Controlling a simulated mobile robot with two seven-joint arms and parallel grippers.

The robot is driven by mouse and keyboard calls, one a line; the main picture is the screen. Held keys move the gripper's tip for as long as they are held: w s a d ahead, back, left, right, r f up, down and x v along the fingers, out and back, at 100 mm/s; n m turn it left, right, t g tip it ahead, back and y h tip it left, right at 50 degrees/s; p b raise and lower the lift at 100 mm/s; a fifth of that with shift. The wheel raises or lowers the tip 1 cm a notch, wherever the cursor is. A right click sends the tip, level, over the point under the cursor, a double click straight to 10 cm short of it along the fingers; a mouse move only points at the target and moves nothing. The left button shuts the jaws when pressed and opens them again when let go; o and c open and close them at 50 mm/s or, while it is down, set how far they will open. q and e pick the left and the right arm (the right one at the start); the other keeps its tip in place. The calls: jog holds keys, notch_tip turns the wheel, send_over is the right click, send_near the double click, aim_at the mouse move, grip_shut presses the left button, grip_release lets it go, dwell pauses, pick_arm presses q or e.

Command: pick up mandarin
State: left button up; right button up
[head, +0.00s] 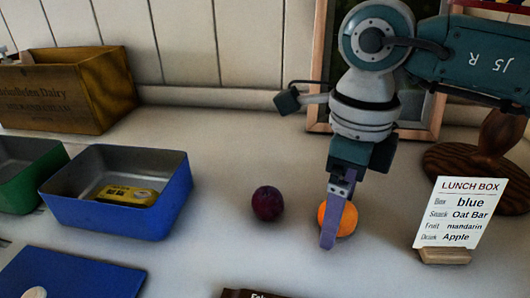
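The mandarin (347,219) is a small orange fruit on the pale counter, right of centre. My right gripper (331,232) comes down over it from above. One finger stands in front of the mandarin and hides part of its left side. The other finger is hidden, so I cannot tell whether the fingers press on the fruit. The mandarin appears to rest on the counter. My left gripper is not in view.
A dark plum (267,203) sits just left of the mandarin. A blue box (110,212) holding a yellow bar (125,191) stands left, beside a green box (28,178). A lunch box card (459,215) stands right. A wooden crate (65,92) is at back left.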

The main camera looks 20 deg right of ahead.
jog(key=c, duration=1.5)
jog(key=shift+o, duration=0.2)
